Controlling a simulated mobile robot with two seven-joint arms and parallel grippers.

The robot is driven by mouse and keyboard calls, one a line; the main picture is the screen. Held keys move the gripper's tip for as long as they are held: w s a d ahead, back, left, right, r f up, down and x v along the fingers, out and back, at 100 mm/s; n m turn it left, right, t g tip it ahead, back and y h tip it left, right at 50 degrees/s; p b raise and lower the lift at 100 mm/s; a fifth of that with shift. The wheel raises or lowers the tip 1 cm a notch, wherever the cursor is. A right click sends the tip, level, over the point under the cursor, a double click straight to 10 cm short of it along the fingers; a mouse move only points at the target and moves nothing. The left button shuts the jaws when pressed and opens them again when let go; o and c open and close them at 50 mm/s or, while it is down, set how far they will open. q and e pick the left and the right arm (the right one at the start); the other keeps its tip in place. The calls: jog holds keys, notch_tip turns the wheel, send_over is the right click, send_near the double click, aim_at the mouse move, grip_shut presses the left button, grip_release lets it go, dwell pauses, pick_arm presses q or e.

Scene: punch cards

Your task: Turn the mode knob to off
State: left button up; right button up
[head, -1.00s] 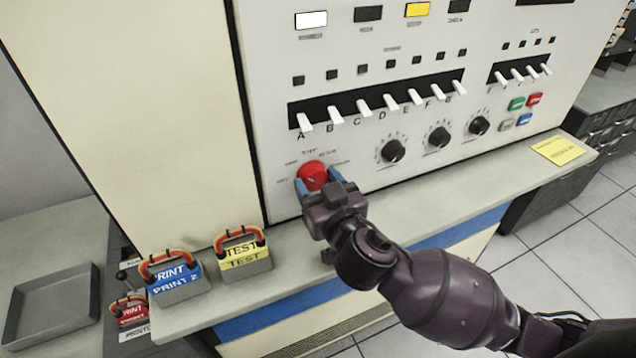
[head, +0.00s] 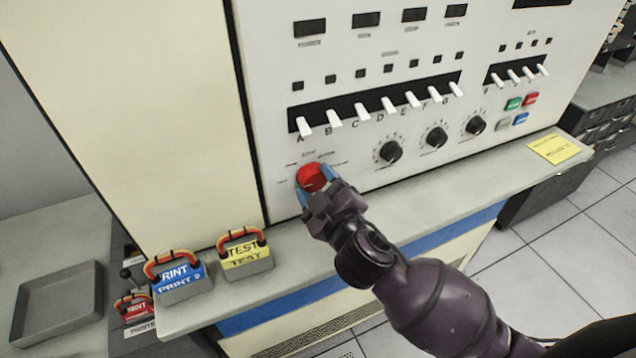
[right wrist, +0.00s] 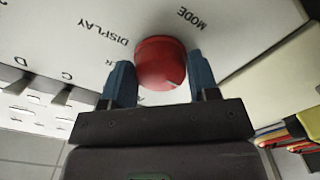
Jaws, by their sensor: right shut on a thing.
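The mode knob (head: 311,176) is a round red knob low on the left of the cream panel, with small labels around it. It also shows in the right wrist view (right wrist: 160,62), beside the words MODE and DISPLAY. My right gripper (head: 318,187) is shut on the knob, with one blue fingertip on each side; both fingers also show in the right wrist view (right wrist: 160,82). The knob's pointer direction is too small to read and partly hidden by the gripper. My left gripper is not in view.
Several black knobs (head: 390,152) and a row of white switches (head: 389,104) are to the right and above. A PRINT block (head: 182,279) and a TEST block (head: 247,256) stand on the ledge at left. A yellow note (head: 560,149) lies at the ledge's right.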

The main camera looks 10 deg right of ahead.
jog(key=shift+n, duration=0.4)
jog(key=o, duration=0.9)
jog(key=shift+s, duration=0.1)
jog(key=s+d+b, duration=0.2)
jog(key=s, duration=0.8)
jog(key=shift+s, duration=0.25)
